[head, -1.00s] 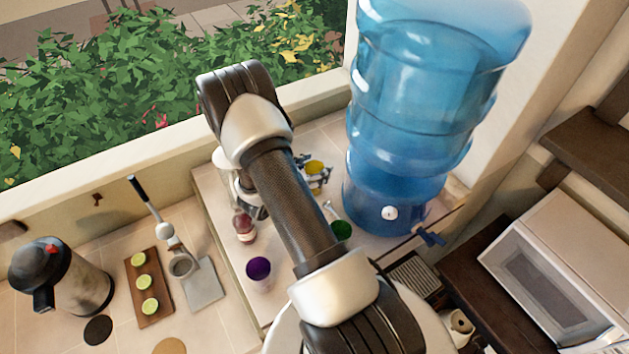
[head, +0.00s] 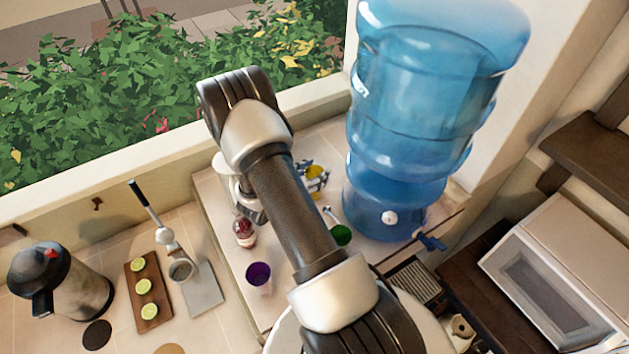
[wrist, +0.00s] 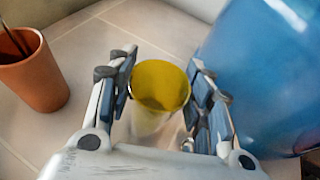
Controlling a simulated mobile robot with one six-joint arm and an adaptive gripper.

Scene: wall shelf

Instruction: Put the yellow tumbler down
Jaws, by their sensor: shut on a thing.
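The yellow tumbler (wrist: 160,88) is between the two fingers of my gripper (wrist: 160,95) in the wrist view, with its yellow inside facing the camera. My gripper is shut on it, one finger on each side. In the head view the yellow tumbler (head: 314,172) shows small beside my arm, with my gripper (head: 316,184) around it, close to the blue water bottle. Its base is hidden, so I cannot tell whether it touches the counter.
A large blue water bottle (head: 415,130) stands just right of the tumbler. A terracotta pot (wrist: 32,75) stands to the left in the wrist view. A purple cup (head: 259,274), a green cup (head: 341,235) and a red-topped bottle (head: 244,233) stand nearer. Bare tiles (wrist: 130,30) lie beyond the tumbler.

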